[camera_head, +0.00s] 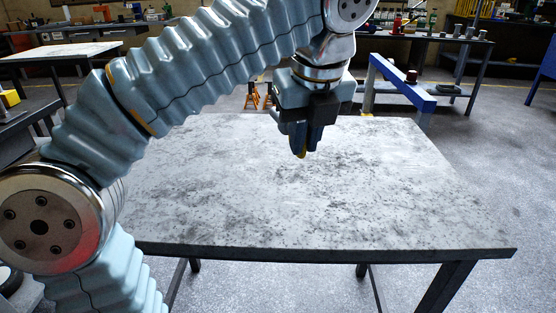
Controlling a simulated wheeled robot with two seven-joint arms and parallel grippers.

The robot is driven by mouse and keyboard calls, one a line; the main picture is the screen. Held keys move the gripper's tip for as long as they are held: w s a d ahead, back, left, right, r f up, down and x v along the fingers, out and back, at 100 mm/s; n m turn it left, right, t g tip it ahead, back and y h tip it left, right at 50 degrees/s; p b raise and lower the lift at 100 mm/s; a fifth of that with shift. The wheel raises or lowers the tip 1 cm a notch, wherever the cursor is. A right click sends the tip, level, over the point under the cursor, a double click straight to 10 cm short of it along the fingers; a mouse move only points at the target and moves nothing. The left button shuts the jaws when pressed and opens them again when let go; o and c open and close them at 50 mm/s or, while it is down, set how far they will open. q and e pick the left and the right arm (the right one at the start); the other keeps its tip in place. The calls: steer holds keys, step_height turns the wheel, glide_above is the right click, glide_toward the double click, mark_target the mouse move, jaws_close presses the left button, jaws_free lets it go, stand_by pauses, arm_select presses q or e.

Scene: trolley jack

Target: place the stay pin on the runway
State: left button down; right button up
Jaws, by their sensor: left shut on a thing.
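My left gripper (301,152) hangs above the far middle part of the grey table, its fingers pointing down and shut. A small yellowish tip (301,156) shows between the fingertips. The fingers hide the rest of it, so its shape is unclear; it may be the stay pin. A blue beam with a pale side (402,83) stands behind the table, right of the gripper; I cannot tell if it is the runway. My right gripper is not in view.
The worn grey table top (300,205) is bare. Orange stands (254,98) are on the floor behind it. A long bench (425,38) with several small items is at the back right. Another table (62,52) is at the back left.

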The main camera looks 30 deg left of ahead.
arm_select(q)
steer(key=shift+a+f, duration=0.25)
steer(key=shift+f, duration=0.05)
steer(key=w+a+f, duration=0.2)
steer(key=w, duration=0.1)
steer(key=w+a+f, duration=0.2)
steer(key=w+f, duration=0.1)
steer(key=w+a+f+b, duration=0.1)
steer(key=w+a+f, duration=0.1)
steer(key=w+f, duration=0.1)
steer(key=shift+w, duration=0.45)
steer(key=x, duration=0.4)
steer(key=shift+w+d+f+b, duration=0.1)
steer(key=shift+w+b, duration=0.05)
steer(key=shift+b, duration=0.25)
steer(key=shift+f, duration=0.2)
steer(key=shift+f, duration=0.1)
steer(key=c, duration=1.1)
jaws_free()
steer(key=shift+c, duration=0.2)
